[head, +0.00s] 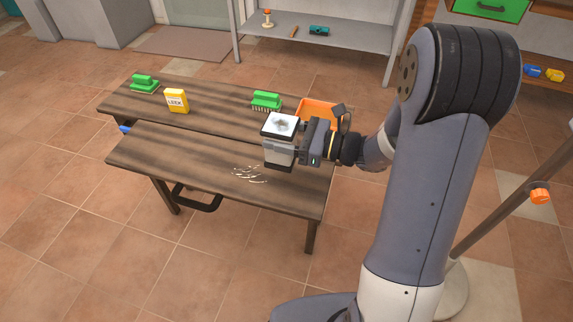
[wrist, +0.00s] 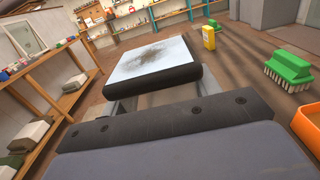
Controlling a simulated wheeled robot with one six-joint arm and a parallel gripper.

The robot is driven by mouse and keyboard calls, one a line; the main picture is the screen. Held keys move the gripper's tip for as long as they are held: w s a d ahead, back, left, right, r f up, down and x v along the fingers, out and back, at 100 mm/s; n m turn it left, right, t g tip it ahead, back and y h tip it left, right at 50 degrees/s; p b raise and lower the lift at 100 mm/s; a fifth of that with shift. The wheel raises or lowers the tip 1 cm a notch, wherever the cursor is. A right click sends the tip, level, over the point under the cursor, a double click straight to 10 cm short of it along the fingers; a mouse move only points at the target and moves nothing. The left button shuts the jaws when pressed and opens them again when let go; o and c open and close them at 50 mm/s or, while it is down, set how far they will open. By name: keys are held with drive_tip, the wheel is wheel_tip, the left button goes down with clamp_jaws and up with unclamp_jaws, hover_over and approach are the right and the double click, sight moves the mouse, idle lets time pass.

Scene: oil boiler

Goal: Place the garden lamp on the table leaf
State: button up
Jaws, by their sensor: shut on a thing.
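The garden lamp (head: 280,126) has a pale square top with a dark rim, a greyish body and a dark base. It looks upright over the right part of the front table leaf (head: 150,152). I cannot tell whether its base touches the wood. My gripper (head: 298,145) comes in from the right and is shut on the lamp's body. In the wrist view, the lamp's speckled top (wrist: 150,58) fills the middle, and its lower part is hidden.
Pale scattered bits (head: 250,174) lie on the leaf left of the lamp. The leaf's left half is clear.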

drive_tip(key=shift+f+b, duration=0.4)
drive_tip(key=shift+f, duration=2.9)
drive_tip(key=shift+f, duration=0.15)
drive_tip(key=o, duration=1.2)
drive_tip(key=v, duration=1.2)
